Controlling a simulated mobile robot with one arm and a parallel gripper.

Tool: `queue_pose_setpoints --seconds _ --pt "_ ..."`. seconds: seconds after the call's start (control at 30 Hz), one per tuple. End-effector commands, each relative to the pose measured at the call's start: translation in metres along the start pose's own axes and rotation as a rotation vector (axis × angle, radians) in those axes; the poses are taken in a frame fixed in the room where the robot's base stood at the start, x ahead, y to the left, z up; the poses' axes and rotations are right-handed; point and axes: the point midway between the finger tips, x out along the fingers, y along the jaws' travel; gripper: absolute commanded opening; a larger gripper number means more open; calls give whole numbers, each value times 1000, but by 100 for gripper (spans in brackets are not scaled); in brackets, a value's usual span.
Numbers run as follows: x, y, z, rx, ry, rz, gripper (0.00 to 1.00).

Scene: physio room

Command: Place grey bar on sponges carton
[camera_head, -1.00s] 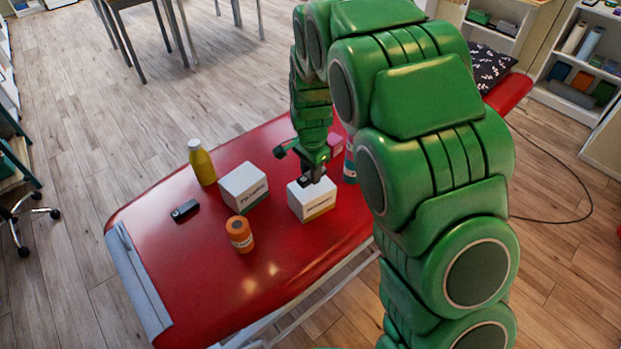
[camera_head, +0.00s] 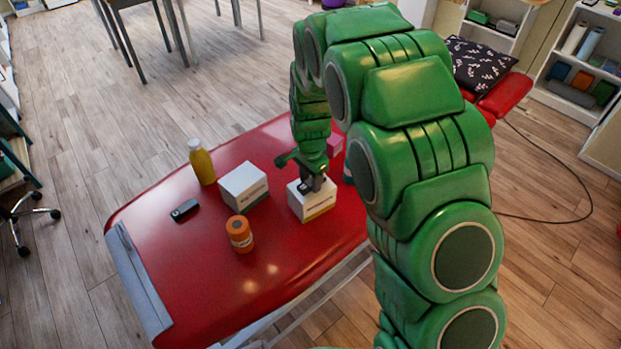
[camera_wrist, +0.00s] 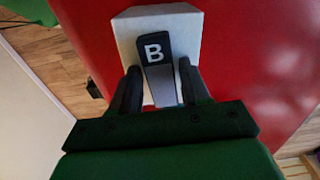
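The grey bar (camera_wrist: 160,78), with a black part marked "B", is on top of a white carton (camera_wrist: 190,28) in the wrist view. In the head view this carton (camera_head: 316,208) stands on the red couch; its print is too small to read. My gripper (camera_wrist: 160,80) is just above the carton, with one finger on each side of the bar. Narrow gaps seem to show between fingers and bar, so it looks slightly open. In the head view my gripper (camera_head: 318,184) is over the carton's top and largely hides the bar.
Left of it on the red couch (camera_head: 190,275) are another white carton (camera_head: 243,187), an orange jar (camera_head: 239,234), a yellow bottle (camera_head: 202,163) and a small dark object (camera_head: 185,210). A pink box (camera_head: 335,145) stands close behind my gripper. The couch's near left is clear.

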Motion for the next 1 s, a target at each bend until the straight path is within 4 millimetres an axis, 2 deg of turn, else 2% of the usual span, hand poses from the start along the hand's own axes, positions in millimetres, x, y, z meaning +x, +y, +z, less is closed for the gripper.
queue_pose_setpoints --seconds 0.03,0.07,0.47,0.67,1.0 --pt "0 0 0 0 0 0 54" --pt "0 0 0 0 0 0 59" --pt "-6 -1 0 1 1 -3 59" --pt "-33 -1 -1 0 3 -5 59" --pt "-93 -1 -1 0 3 -5 59"
